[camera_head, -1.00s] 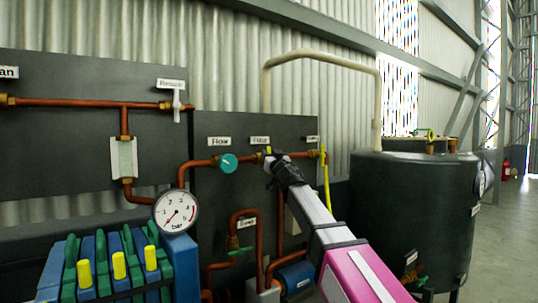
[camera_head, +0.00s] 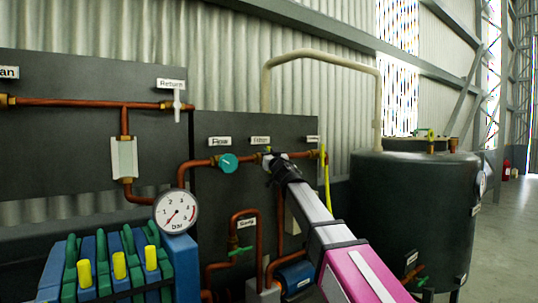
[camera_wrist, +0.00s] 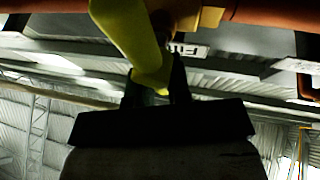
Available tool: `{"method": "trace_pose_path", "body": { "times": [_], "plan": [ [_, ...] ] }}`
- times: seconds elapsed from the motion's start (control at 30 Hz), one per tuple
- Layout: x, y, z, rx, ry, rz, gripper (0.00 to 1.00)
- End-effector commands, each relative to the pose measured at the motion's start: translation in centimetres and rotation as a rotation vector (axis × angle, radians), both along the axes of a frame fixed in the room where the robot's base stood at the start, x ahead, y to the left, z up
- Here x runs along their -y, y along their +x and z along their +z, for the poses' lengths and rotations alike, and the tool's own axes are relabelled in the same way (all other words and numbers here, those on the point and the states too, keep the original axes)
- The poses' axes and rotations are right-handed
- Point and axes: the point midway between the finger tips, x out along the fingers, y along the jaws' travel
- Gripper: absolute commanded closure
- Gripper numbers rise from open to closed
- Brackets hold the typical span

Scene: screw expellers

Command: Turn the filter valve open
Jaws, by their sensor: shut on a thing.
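The filter valve sits on the copper pipe under its small white label (camera_head: 260,139) on the dark panel. In the wrist view its yellow lever (camera_wrist: 125,30) runs down from the top, beside the brass fitting (camera_wrist: 208,16), to a tip between my dark fingers. My gripper (camera_head: 272,161) is at this valve and is shut on the lever; it also shows in the wrist view (camera_wrist: 158,88). In the head view my gripper hides most of the valve and lever, so the lever's exact angle is hard to tell there.
A teal round knob (camera_head: 228,162) is just left on the same pipe. Another valve with a long yellow lever (camera_head: 326,180) hangs close on the right. A pressure gauge (camera_head: 176,211) stands lower left, and a large dark tank (camera_head: 415,215) is at right.

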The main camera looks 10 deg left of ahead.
Motion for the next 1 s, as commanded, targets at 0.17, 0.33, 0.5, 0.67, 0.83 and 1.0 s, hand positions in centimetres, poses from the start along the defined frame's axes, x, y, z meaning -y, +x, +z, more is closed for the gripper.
{"method": "trace_pose_path", "body": {
  "times": [0.17,0.33,0.5,0.67,0.83,1.0],
  "plan": [
    [-0.2,-0.2,-0.1,0.078,-0.066,0.001,1.0],
    [-0.5,-0.5,-0.2,0.188,-0.161,0.0,1.0],
    [-0.7,-0.8,-0.4,0.312,-0.267,0.0,1.0],
    [-1.0,-1.1,-0.6,0.427,-0.366,0.0,1.0],
    [-1.2,-1.4,-0.9,0.552,-0.471,0.001,1.0],
    [-1.4,-1.7,-1.2,0.674,-0.575,0.001,1.0]
  ]
}}
